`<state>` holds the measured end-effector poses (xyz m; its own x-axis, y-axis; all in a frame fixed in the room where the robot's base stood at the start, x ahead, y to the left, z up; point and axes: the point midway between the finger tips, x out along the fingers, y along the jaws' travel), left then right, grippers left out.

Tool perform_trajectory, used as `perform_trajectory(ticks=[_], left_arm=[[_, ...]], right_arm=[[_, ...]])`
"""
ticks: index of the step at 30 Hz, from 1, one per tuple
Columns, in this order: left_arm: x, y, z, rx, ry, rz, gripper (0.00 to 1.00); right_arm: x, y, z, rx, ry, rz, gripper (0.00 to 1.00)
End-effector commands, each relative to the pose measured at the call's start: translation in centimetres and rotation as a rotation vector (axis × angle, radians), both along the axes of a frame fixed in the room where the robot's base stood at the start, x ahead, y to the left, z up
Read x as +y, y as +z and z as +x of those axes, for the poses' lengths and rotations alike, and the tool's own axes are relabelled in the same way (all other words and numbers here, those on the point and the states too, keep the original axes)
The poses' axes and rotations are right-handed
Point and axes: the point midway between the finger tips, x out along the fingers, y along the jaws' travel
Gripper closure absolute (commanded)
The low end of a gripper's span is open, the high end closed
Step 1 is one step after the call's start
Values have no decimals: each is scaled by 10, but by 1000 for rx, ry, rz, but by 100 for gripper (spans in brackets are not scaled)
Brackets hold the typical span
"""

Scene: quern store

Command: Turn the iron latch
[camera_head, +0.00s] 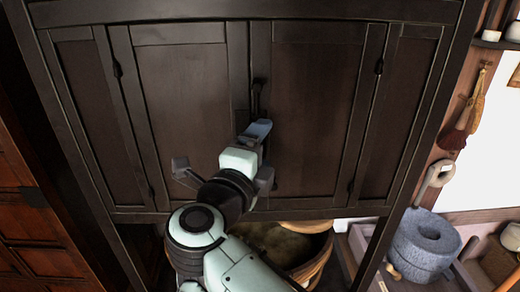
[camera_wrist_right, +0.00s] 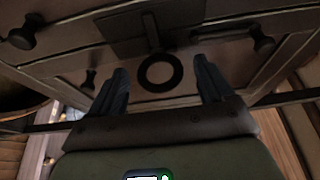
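A dark iron handle-like piece (camera_head: 257,95) sits on the meeting edge of the dark cabinet doors (camera_head: 315,100) in the head view. I take it for the latch. My right gripper (camera_head: 257,130) is in front of the doors, just below this piece, partly hiding its lower end. In the right wrist view the two fingers of my right gripper (camera_wrist_right: 163,82) stand apart with nothing held. A black ring (camera_wrist_right: 160,88) shows beyond and between them against a wooden front; I cannot tell whether it belongs to the latch. My left gripper is out of view.
Round dark knobs (camera_wrist_right: 262,41) show on the wooden front in the wrist view. Below the cabinet is a round wooden tub (camera_head: 318,262), partly behind my arm. A grey stone quern (camera_head: 423,245) stands at the right. A brush (camera_head: 455,135) hangs on the right wall.

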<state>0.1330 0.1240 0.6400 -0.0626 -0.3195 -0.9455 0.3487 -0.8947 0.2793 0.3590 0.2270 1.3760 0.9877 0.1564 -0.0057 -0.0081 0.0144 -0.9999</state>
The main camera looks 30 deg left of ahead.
Motion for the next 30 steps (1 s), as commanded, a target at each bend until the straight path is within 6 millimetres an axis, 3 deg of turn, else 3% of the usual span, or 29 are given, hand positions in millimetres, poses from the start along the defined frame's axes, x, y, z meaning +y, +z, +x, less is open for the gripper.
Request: perform_trajectory(ticks=[7,21,30], left_arm=[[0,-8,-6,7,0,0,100],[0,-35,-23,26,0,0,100],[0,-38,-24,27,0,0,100]], right_arm=[[-2,-2,-20,0,4,0,19],[-18,-1,-115,0,3,1,19],[-21,1,-133,0,0,0,19]])
